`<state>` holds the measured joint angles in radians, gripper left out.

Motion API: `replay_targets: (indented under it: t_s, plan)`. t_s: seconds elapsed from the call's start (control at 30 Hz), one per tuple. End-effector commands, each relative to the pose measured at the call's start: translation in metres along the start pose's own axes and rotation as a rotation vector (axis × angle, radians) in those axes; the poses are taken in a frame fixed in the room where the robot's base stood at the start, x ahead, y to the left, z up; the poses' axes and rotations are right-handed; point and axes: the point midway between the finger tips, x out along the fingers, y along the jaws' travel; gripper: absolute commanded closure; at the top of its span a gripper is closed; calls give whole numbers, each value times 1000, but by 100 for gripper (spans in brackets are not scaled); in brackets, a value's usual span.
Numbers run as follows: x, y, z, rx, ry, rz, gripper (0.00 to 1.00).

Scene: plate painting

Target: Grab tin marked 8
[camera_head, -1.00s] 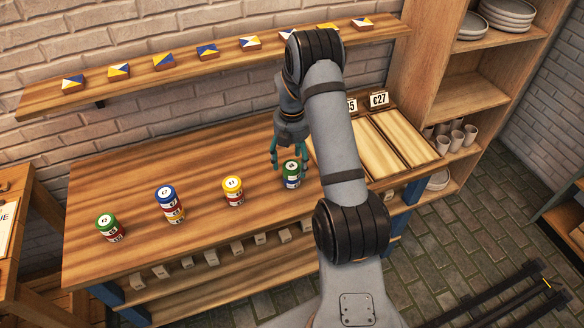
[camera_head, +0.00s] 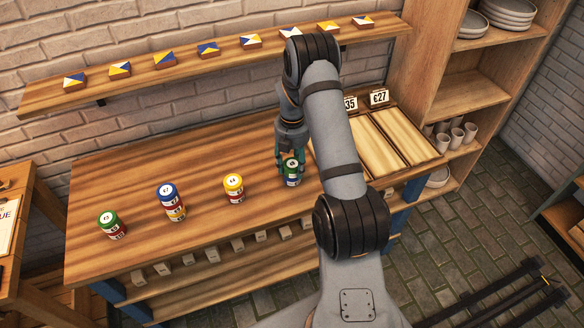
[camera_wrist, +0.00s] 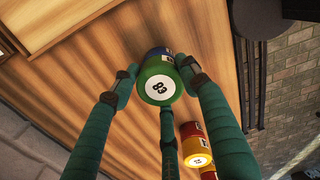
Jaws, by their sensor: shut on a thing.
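A green-topped tin (camera_head: 291,166) stands toward the right of the workbench, with a blue part below the green. In the wrist view its green top (camera_wrist: 160,80) has a white label that seems to read 83, seen turned, so I cannot be sure of the mark. My gripper (camera_head: 290,155) is around this tin from above. In the wrist view its three teal fingers (camera_wrist: 160,88) are closed in on the tin's sides. The fingers and arm hide part of the tin.
On the workbench (camera_head: 140,185) are a yellow-topped tin stack (camera_head: 234,190), a blue-topped stack (camera_head: 171,205) and a green-topped stack (camera_head: 112,228) to the left. Pale trays with price cards (camera_head: 380,97) lie right of my gripper. A shelf of tiles (camera_head: 150,78) runs behind.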

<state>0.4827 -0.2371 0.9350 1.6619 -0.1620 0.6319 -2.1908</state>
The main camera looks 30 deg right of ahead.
Motion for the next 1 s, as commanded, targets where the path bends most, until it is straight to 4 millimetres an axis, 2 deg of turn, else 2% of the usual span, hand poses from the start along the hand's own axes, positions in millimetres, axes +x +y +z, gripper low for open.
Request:
replay_targets:
  t_s: [0.37,0.67,0.87,0.97,1.0]
  plan:
    - [0,0,0,0,-1,1,85]
    - [-3,1,0,0,-1,2,86]
    - [-20,1,1,-1,-2,5,86]
    - [-38,2,1,0,-4,8,86]
    - [-44,-5,5,5,-3,5,86]
